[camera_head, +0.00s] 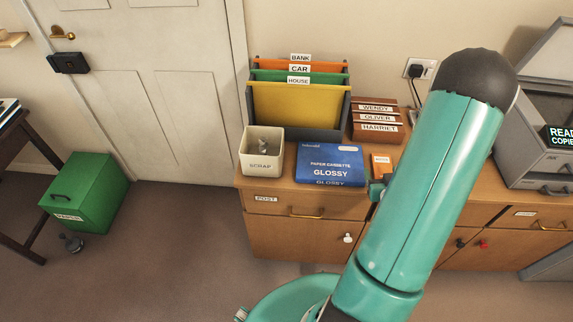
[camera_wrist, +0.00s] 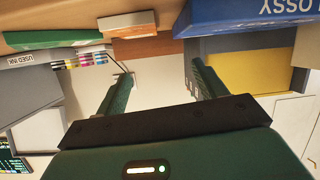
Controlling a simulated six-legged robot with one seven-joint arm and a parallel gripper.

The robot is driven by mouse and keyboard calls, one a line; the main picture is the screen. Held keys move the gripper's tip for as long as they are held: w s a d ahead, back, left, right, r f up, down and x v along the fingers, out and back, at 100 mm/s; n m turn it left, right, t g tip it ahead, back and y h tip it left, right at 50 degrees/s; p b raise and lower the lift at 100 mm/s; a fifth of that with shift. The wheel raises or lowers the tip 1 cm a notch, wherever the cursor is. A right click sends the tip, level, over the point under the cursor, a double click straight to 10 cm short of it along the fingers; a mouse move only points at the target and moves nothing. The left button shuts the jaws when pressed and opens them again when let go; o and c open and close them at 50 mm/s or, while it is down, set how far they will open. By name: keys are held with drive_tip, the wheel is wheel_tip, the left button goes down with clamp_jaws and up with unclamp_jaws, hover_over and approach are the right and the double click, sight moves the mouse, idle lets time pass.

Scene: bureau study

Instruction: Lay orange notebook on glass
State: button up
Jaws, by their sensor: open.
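A small orange item with a white label (camera_head: 381,163) stands on the cabinet top, right of the blue paper cassette and partly behind my arm. I cannot tell whether it is the orange notebook. A grey copier (camera_head: 532,165) stands at the right with its lid raised. A dark surface under the lid, perhaps the glass (camera_head: 540,108), is partly cut off by the picture edge. My gripper (camera_wrist: 162,68) is open and shows nothing between its fingers in the wrist view. The head view hides it behind my arm.
A file rack (camera_head: 297,105), a brown card tray (camera_head: 376,122), a scrap bin (camera_head: 262,152) and the blue cassette (camera_head: 329,165) crowd the left of the cabinet top. A green box (camera_head: 86,192) is on the floor by the door. Floor in front of the cabinet's left is clear.

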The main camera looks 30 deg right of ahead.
drive_tip(key=w+a+r+n+g+y, duration=0.1)
drive_tip(key=w+a+r+n+g, duration=0.1)
drive_tip(key=w+a+r, duration=0.55)
drive_tip(key=s+a+r+n+g+y, duration=0.1)
drive_tip(key=s+a+r+g+y, duration=0.1)
drive_tip(key=a+r, duration=1.5)
drive_tip(key=shift+s+a+g+y, duration=0.25)
drive_tip(key=shift+a+g+y, duration=0.15)
drive_tip(key=shift+a+y, duration=0.15)
drive_tip(key=shift+o, duration=0.2)
drive_tip(key=s+a+r+n+g+y, duration=0.1)
drive_tip(key=s+a+r, duration=0.3)
drive_tip(key=s+a, duration=0.6)
drive_tip(key=shift+a+r+g+y, duration=0.25)
drive_tip(key=shift+g+y, duration=0.25)
drive_tip(key=shift+y, duration=0.25)
drive_tip(key=shift+s, duration=0.1)
drive_tip(key=c, duration=0.8)
drive_tip(key=shift+n, duration=0.3)
